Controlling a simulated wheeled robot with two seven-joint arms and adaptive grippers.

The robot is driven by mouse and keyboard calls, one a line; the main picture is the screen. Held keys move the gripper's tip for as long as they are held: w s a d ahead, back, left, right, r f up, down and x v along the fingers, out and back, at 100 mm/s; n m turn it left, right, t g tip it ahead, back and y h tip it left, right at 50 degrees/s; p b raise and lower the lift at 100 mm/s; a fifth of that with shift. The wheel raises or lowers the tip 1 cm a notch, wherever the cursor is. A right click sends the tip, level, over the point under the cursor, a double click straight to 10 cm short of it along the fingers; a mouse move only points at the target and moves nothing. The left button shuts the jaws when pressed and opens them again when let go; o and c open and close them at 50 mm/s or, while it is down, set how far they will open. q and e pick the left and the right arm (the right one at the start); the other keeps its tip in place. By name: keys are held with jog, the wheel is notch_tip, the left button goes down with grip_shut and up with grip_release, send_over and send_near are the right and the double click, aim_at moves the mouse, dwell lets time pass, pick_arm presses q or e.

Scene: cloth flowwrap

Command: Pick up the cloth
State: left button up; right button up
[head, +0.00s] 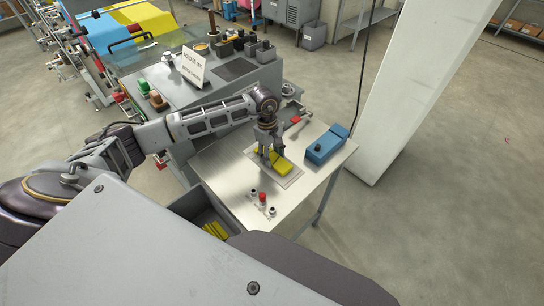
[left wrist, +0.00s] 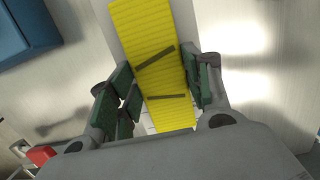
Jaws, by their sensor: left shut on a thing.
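A folded yellow cloth (head: 276,164) lies on a grey plate (head: 288,180) on the steel table. My left gripper (head: 268,157) points down over it from the end of the left arm. In the left wrist view the ribbed yellow cloth (left wrist: 155,40) runs between the green-padded fingers of my left gripper (left wrist: 164,95), with two dark strips across it. The left gripper is shut on the cloth. The cloth looks at or very near the plate; I cannot tell whether it is lifted. My right gripper is out of view.
A blue box (head: 326,145) stands to the right on the steel table (head: 230,165). Red and black buttons (head: 263,198) are at its front. A grey bin (head: 195,205) with yellow pieces sits below the front left edge. A machine with a sign (head: 190,68) stands behind.

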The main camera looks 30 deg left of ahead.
aim_at(272, 157)
pick_arm(q)
notch_tip(272, 157, up, 8)
jog(key=shift+f+b, duration=0.2)
jog(key=shift+b, duration=0.6)
jog(key=shift+r, duration=0.85)
